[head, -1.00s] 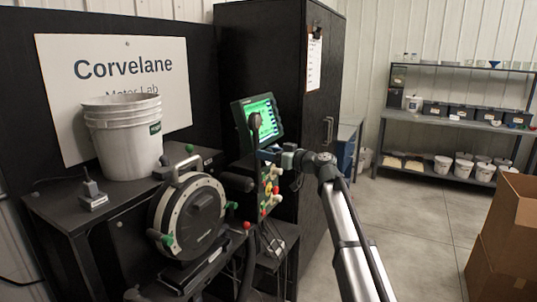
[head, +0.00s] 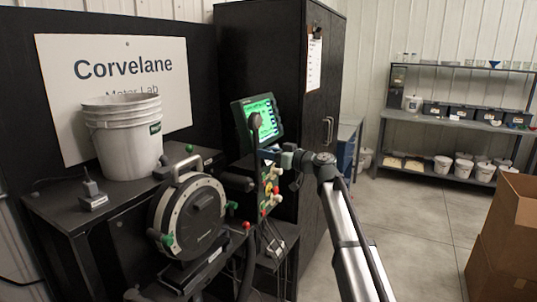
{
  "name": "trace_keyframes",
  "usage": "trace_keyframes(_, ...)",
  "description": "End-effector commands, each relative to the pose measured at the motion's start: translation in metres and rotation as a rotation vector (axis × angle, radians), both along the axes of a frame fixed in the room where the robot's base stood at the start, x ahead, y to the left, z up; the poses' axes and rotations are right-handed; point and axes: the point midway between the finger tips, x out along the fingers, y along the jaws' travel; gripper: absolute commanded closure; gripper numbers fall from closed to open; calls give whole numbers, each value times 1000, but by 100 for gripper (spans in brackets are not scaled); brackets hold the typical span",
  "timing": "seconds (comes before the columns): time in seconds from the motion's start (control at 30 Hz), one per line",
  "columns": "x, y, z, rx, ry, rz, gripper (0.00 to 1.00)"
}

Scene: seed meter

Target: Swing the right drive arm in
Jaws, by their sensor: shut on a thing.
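The seed meter (head: 190,218) is a dark disc with a pale rim and a top handle, upright on the black bench in the head view. Right of it, a thin dark drive arm with a round black head (head: 255,121) stands raised, its head in front of the green-lit screen. My gripper (head: 267,154) reaches in from the right and is shut on the lower part of this arm, just below the screen. The fingertips are small and dark here, so the exact contact is hard to see.
The screen (head: 268,104) and a panel of red, yellow and green knobs (head: 270,190) stand close to my gripper. A black cylinder (head: 238,182) juts out right of the meter. A black cabinet (head: 285,60) rises behind.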

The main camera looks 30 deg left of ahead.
Motion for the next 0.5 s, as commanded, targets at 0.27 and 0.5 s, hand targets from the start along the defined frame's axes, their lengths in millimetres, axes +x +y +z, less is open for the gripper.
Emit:
trace_keyframes(0.27,-1,0,0,1,-4,0,100)
trace_keyframes(0.5,-12,-1,-2,1,-71,0,100)
